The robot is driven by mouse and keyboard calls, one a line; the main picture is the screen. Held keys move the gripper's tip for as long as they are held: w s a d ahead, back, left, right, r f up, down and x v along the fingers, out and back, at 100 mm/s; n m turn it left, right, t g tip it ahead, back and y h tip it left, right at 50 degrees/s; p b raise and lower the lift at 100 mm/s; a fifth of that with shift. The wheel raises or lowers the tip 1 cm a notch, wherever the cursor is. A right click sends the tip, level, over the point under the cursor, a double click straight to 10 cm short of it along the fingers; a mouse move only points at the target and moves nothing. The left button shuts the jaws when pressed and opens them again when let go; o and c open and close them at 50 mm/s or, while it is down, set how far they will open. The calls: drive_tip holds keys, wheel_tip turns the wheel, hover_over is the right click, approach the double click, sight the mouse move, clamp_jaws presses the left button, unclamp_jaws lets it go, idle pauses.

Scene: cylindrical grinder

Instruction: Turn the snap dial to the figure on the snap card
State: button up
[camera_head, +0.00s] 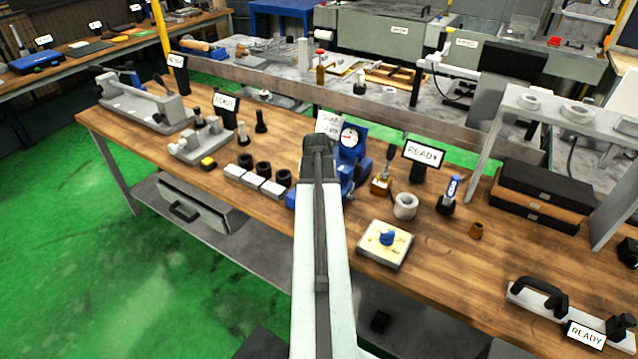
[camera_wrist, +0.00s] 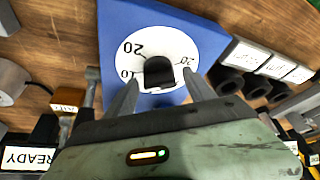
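The snap dial (camera_wrist: 140,50) shows in the wrist view as a white round face with black figures, 20 and 10 among them, on a blue block (camera_wrist: 195,38). A black knob (camera_wrist: 159,73) stands at its middle. My gripper (camera_wrist: 160,77) has its two fingers apart, one on each side of the knob; I cannot tell whether they touch it. In the head view my gripper (camera_head: 319,145) and arm hide most of the blue block (camera_head: 300,198). The snap card (camera_head: 328,123) stands behind my gripper; its figure is too small to read.
A blue stand with a round gauge (camera_head: 349,137) is just right of my gripper. White blocks (camera_head: 252,181) and black rings (camera_head: 263,168) lie to the left. A cream plate with a blue knob (camera_head: 386,243) and a white ring (camera_head: 405,206) lie to the right.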

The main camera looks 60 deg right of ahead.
drive_tip(key=p+v, duration=0.7)
drive_tip(key=v, duration=0.1)
drive_tip(key=shift+w+f, duration=0.1)
idle(0.4)
drive_tip(key=w+a+n+t+y, duration=0.1)
drive_tip(key=w+a+n, duration=0.2)
drive_tip(key=w+a, duration=0.9)
drive_tip(key=w+a+n+y, duration=0.1)
drive_tip(key=w+a+n, duration=0.2)
drive_tip(key=w+a, duration=0.85)
drive_tip(key=a+n+y, duration=0.1)
drive_tip(key=a+n, duration=0.2)
drive_tip(key=a, duration=1.4)
drive_tip(key=s+a+f+n+g, duration=0.1)
drive_tip(key=s+a, duration=0.2)
drive_tip(key=a, duration=0.4)
drive_tip(key=s+a+n+g, duration=0.2)
drive_tip(key=s+a, duration=0.1)
drive_tip(key=a, duration=0.4)
drive_tip(key=shift+s+a+f+y, duration=0.25)
drive_tip(key=shift+a+f+y, duration=0.1)
drive_tip(key=shift+f+y, duration=0.05)
